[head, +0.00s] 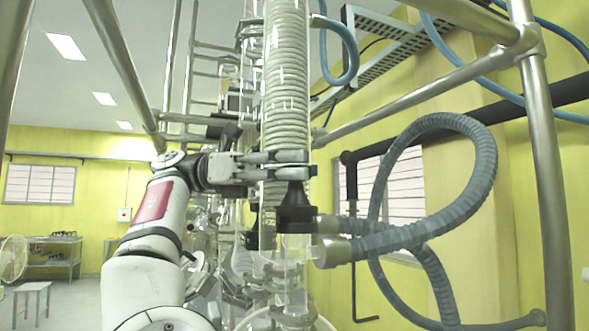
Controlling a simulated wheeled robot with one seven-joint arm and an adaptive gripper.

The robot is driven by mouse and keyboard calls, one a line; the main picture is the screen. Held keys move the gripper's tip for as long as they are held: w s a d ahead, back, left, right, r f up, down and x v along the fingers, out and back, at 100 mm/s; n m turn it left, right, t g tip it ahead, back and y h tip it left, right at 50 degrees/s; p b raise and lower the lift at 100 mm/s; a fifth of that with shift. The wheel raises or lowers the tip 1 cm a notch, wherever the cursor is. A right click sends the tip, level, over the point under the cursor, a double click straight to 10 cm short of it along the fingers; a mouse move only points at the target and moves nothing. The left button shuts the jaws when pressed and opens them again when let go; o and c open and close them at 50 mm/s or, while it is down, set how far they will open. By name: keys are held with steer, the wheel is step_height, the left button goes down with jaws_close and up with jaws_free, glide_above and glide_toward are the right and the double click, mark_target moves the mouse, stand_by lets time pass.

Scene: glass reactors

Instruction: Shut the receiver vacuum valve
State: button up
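My gripper (308,164) is in the middle of the head view, reaching in from the left. Its two grey fingers lie one above the other with a narrow gap. A small teal patch shows between the fingertips; I cannot tell whether it is part of the fingers or a thing held. Just below the fingertips is a black tapered fitting (296,212) on top of a clear glass piece (297,246). I cannot tell whether the fingers touch this fitting. No part is clearly recognisable as the receiver vacuum valve; the fitting may belong to it.
A thick grey ribbed hose (470,190) loops out to the right of the glass. A glass coil condenser (286,90) stands upright behind the fingers. Metal frame posts (543,150) and bars enclose the area. Blue tubing (350,55) hangs at the upper right.

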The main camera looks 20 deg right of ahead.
steer(key=shift+o, duration=1.4)
steer(key=shift+s+d, duration=0.1)
steer(key=shift+r, duration=0.1)
steer(key=shift+r+n+t+h+p, duration=0.1)
steer(key=shift+n+t+h+p, duration=0.35)
steer(key=shift+p, duration=0.65)
steer(key=n+t+h+p, duration=0.1)
steer(key=n+t+p, duration=0.1)
steer(key=p, duration=0.4)
steer(key=shift+n+t+h, duration=0.25)
steer(key=shift+t+h, duration=0.1)
steer(key=shift+t, duration=0.5)
steer(key=shift+n+t+h+p, duration=0.4)
steer(key=shift+n+t+p, duration=0.6)
steer(key=shift+t+p, duration=0.45)
steer(key=shift+n+t, duration=0.9)
steer(key=shift+t, duration=0.55)
steer(key=shift+n+t+b, duration=0.3)
steer(key=shift+t+b, duration=0.2)
